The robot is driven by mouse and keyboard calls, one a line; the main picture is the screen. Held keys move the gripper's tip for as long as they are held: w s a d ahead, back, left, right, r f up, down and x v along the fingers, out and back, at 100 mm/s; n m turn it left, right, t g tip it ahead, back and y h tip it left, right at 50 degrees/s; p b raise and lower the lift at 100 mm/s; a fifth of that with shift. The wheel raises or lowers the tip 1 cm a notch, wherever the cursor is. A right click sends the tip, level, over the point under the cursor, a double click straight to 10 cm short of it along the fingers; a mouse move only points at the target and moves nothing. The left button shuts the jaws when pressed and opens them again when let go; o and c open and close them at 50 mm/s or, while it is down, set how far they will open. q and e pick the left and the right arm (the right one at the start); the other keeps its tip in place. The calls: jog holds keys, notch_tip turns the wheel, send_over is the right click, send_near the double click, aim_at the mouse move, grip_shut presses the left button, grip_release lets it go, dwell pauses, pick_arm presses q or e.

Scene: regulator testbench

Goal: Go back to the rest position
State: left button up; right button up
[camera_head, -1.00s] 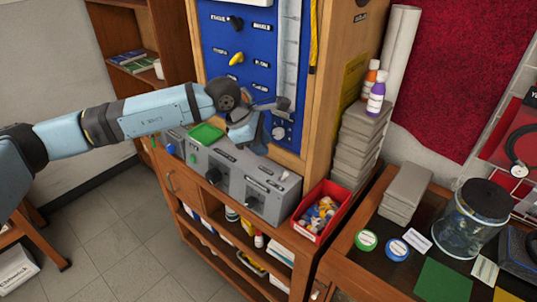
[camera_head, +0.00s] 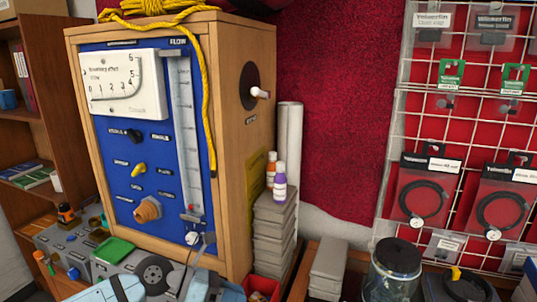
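Light blue links of my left arm (camera_head: 115,290) cross the bottom left edge of the view, with a black round joint (camera_head: 155,272) in front of the panel's foot. A thin grey part, possibly of my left gripper (camera_head: 206,240), shows by the panel's lower right corner; I cannot tell whether it is open or shut, or whether it touches the valve (camera_head: 192,238). My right gripper is not in view.
The wooden testbench cabinet (camera_head: 232,130) with its blue panel (camera_head: 148,155) stands close at left. Grey boxes (camera_head: 275,225) bearing two bottles stand right of it. A glass jar (camera_head: 393,275) is at the bottom right. A wire rack (camera_head: 462,135) hangs at right.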

pick_arm(q)
jog(key=s+d+n+t+h, duration=0.2)
jog(key=s+d+n+h, duration=0.15)
jog(key=n, duration=0.25)
jog(key=s+a+f+m+t+y+p, duration=0.1)
jog(key=s+a+f+m+y, duration=0.3)
jog(key=f+m, duration=0.4)
jog(key=s+a+f+m+t+y+p, duration=0.1)
jog(key=s+a+f+m+t+y, duration=0.3)
jog(key=m, duration=1)
jog(key=s+a+f+m+t+y+p, duration=0.1)
jog(key=s+a+f+m+t+y, duration=0.2)
jog(key=s+a+f+m+y, duration=0.3)
jog(key=s+a+f+m, duration=0.1)
jog(key=s+f+m, duration=0.2)
jog(key=f+m, duration=0.2)
jog(key=shift+s+a+f, duration=0.25)
jog(key=shift+a+f, duration=0.15)
jog(key=shift+f, duration=0.5)
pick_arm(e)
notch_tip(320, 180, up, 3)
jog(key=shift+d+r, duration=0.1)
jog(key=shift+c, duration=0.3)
